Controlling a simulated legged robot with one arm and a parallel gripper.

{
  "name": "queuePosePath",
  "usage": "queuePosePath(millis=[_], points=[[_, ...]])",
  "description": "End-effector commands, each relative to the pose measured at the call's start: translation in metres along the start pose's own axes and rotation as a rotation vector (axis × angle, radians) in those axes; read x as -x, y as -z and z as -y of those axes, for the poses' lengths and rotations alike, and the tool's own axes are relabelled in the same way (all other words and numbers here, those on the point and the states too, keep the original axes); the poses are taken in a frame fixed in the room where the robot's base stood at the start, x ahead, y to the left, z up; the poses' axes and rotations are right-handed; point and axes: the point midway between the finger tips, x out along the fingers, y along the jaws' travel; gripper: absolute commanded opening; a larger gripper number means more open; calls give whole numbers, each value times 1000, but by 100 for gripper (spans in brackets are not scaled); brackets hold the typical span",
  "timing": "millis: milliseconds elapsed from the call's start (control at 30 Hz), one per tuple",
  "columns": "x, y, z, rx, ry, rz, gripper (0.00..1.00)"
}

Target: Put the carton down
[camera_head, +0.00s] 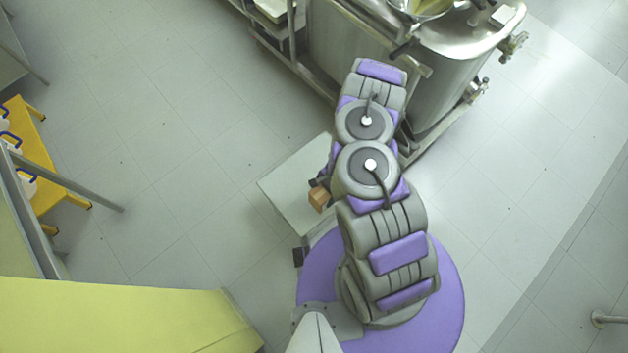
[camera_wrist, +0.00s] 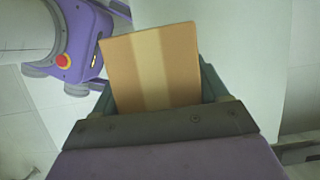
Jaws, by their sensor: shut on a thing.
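The carton (camera_head: 319,199) is a small brown box beside my arm in the head view, above or on a pale grey flat top (camera_head: 285,190). In the wrist view the carton (camera_wrist: 152,65) shows a brown face with a lighter tape strip down its middle. My gripper (camera_wrist: 157,95) is shut on it, with a dark finger at each side. The pale top (camera_wrist: 235,45) lies behind and to the right of the carton there. I cannot tell whether the carton touches the top. My gripper is mostly hidden by my arm in the head view.
A large steel reactor vessel (camera_head: 440,75) on a frame stands beyond the pale top. A yellow-green surface (camera_head: 110,315) is at the lower left, and a yellow stool (camera_head: 28,125) with white containers is at the far left. The tiled floor between is clear.

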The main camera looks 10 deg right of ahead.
Motion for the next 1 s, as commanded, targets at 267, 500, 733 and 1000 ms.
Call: queuePosePath(millis=[267, 500, 733, 1000], points=[[-3, 4, -3, -9, 4, -2, 34], [5, 29, 19, -8, 8, -5, 34], [13, 61, 48, -7, 7, -4, 34], [22, 96, 82, -8, 8, -4, 34]])
